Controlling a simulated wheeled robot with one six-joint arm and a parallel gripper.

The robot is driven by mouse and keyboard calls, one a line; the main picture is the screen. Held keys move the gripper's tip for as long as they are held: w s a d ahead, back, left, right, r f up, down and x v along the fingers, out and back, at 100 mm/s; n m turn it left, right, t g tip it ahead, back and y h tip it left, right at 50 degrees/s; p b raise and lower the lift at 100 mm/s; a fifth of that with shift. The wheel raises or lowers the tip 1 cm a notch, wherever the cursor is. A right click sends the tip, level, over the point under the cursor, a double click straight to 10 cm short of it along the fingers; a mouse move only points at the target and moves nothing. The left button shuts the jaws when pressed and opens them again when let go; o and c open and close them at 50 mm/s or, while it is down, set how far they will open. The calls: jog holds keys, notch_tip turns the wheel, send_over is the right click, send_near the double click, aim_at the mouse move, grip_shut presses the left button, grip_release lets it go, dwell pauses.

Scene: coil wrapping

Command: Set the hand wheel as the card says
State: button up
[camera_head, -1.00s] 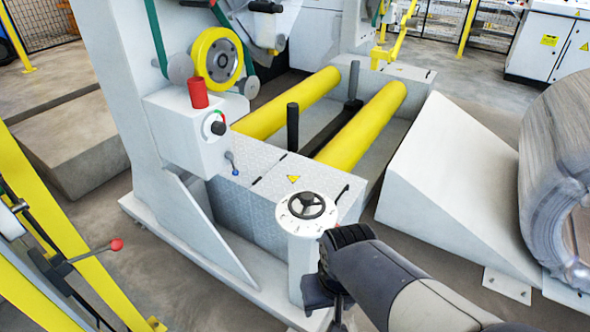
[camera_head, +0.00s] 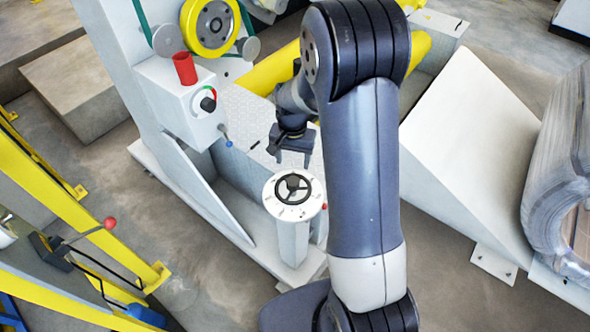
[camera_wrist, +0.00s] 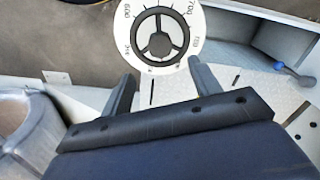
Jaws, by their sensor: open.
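The hand wheel (camera_head: 292,187) is a small black three-spoke wheel lying flat on a round white dial (camera_head: 274,208) on top of a white post. In the wrist view the hand wheel (camera_wrist: 160,34) shows near the top, with dial figures such as 600 and 700 around it. My gripper (camera_head: 291,163) is open and empty, above the machine bed just behind the dial. In the wrist view its two fingers (camera_wrist: 162,90) point toward the wheel, apart from it, one on each side. No card can be made out in these frames.
A white control box (camera_head: 180,105) with a red cylinder (camera_head: 185,68) and a knob stands left of the bed. A blue-tipped lever (camera_head: 225,134) is near it. A white ramp (camera_head: 470,150) and a wrapped coil (camera_head: 560,180) are at right. A red-knobbed lever (camera_head: 108,223) is at lower left.

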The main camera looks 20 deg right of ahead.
aim_at(293, 181)
notch_tip(293, 181, down, 11)
jog(key=shift+r, duration=0.1)
dwell(0.4)
jog(key=shift+c, duration=0.2)
jog(key=c, duration=0.9)
jog(key=shift+c, duration=0.2)
